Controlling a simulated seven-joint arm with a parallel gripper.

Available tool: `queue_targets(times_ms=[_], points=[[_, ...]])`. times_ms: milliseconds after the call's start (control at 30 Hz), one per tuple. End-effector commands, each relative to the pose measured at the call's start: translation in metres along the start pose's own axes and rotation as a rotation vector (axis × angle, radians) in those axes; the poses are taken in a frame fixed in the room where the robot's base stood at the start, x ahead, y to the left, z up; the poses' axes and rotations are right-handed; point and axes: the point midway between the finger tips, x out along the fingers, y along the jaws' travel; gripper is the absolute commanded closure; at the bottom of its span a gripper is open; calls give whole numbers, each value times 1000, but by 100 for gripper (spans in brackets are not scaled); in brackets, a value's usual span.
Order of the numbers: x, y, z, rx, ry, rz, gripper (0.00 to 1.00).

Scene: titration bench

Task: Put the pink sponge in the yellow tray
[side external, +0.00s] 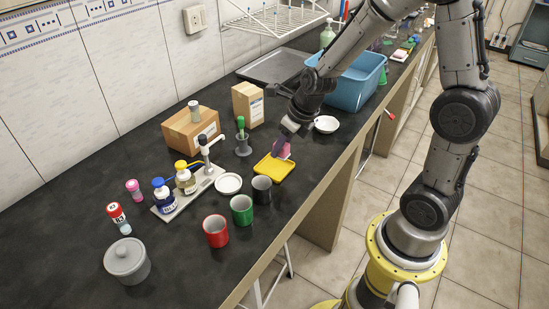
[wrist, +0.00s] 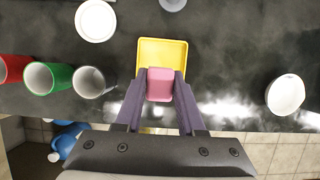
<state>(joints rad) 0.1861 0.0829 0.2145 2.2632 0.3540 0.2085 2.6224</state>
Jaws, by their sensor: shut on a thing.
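The pink sponge (wrist: 160,84) is between the two fingers of my gripper (wrist: 160,80), which is shut on it. In the wrist view the sponge overlaps the front part of the yellow tray (wrist: 163,49). In the side view the pink sponge (side external: 283,150) shows at the far edge of the yellow tray (side external: 273,168), with my gripper (side external: 280,146) at it. I cannot tell whether the sponge touches the tray. The tray's visible floor looks empty apart from the sponge.
A white plate (side external: 228,184) lies nearby. A white bowl (side external: 326,124) and a blue tub (side external: 356,82) are farther right. The bench's front edge is close to the tray.

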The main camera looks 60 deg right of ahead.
Motion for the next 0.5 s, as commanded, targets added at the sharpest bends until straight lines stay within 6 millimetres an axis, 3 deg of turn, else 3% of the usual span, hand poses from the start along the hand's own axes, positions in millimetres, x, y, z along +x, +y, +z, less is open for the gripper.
queue_targets(times_ms=[100, 500], points=[[19, -2, 6, 0, 1, 0, 100], [46, -3, 8, 0, -1, 0, 100]])
